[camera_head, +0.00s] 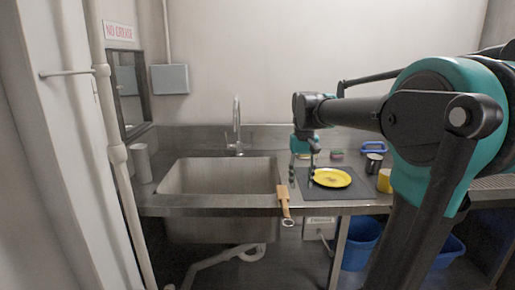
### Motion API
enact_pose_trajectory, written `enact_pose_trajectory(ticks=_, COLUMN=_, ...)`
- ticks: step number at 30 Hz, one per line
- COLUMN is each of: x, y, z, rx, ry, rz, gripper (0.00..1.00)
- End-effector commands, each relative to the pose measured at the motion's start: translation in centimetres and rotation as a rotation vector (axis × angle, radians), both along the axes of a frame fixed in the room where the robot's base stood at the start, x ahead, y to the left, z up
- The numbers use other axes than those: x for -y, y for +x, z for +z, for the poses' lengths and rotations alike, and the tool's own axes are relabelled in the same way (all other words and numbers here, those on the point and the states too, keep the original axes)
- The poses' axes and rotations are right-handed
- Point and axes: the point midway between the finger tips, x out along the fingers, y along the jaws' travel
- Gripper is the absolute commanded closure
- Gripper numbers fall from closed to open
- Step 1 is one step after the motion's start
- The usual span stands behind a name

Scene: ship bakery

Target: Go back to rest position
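My arm reaches in from the right of the head view. My gripper (302,170) points down over the counter, just left of a yellow plate (333,178). Its fingers look apart, with nothing visible between them, but they are small and dark here. The plate lies on a dark grey mat (310,187) and has a small darker mark or item at its middle. I cannot tell whether the gripper touches the mat or the plate.
A steel sink (218,178) with a faucet (237,130) is left of the gripper. A dark mug (373,163), a yellow cup (384,181) and a blue container (374,147) stand to the right. Blue bins (360,243) are below.

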Motion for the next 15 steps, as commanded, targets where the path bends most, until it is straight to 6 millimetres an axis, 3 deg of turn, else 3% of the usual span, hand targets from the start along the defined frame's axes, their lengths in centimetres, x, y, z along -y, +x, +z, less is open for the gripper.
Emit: enact_pose_trajectory(ticks=15, x=1.5, y=0.0, z=-7.3, rx=0.233, ry=0.014, rz=-0.001, gripper=0.62)
